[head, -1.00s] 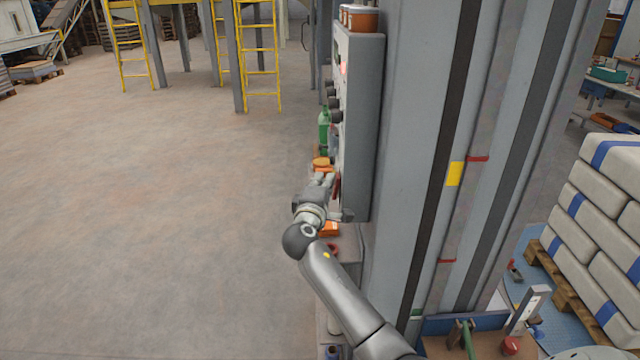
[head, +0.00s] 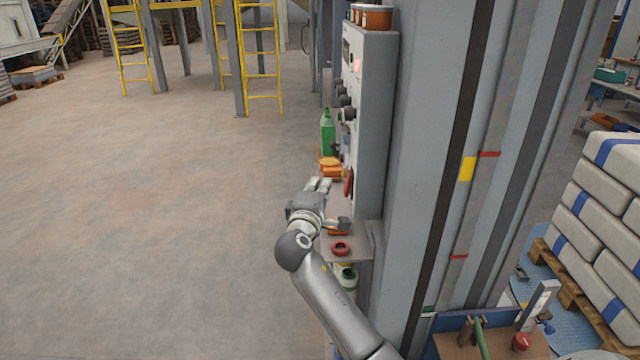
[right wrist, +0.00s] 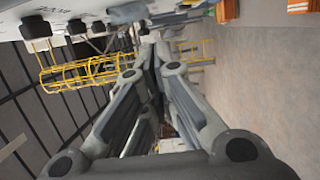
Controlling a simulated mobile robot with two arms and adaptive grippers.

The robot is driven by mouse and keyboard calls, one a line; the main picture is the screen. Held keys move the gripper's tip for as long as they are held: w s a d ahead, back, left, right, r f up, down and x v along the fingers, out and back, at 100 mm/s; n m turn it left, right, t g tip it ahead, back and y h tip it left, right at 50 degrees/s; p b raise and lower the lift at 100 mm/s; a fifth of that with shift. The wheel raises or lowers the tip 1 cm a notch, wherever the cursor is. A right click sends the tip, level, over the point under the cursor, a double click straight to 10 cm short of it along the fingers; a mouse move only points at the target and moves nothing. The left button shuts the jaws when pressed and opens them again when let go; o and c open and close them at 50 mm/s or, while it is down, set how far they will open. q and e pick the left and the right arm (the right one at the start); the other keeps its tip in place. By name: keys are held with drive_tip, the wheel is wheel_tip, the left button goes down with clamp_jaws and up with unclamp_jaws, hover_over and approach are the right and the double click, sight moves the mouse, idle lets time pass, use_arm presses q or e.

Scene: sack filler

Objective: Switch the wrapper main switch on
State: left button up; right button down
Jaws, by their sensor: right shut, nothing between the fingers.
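The control panel (head: 377,120) is a grey box on the side of a tall grey column, seen almost edge-on in the head view. Which position the handle is in, I cannot tell. My right gripper (head: 319,185) is left of the red handle, apart from it, with its fingers shut and empty. In the right wrist view the shut fingers (right wrist: 150,62) fill the middle, and the panel's black knobs (right wrist: 77,27) show at the top. My left gripper is not in view.
Below the panel a narrow shelf (head: 350,246) holds a red ring (head: 341,248); a green bottle (head: 327,133) and orange items (head: 330,167) stand beyond. Stacked sacks (head: 600,200) are on the right. The floor on the left is clear.

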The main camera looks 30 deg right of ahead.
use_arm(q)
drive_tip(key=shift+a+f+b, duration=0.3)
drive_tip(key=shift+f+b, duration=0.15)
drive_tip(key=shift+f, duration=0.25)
use_arm(e)
drive_tip(key=v, duration=0.5)
drive_tip(key=shift+w+a+r, duration=0.15)
drive_tip(key=shift+a, duration=0.2)
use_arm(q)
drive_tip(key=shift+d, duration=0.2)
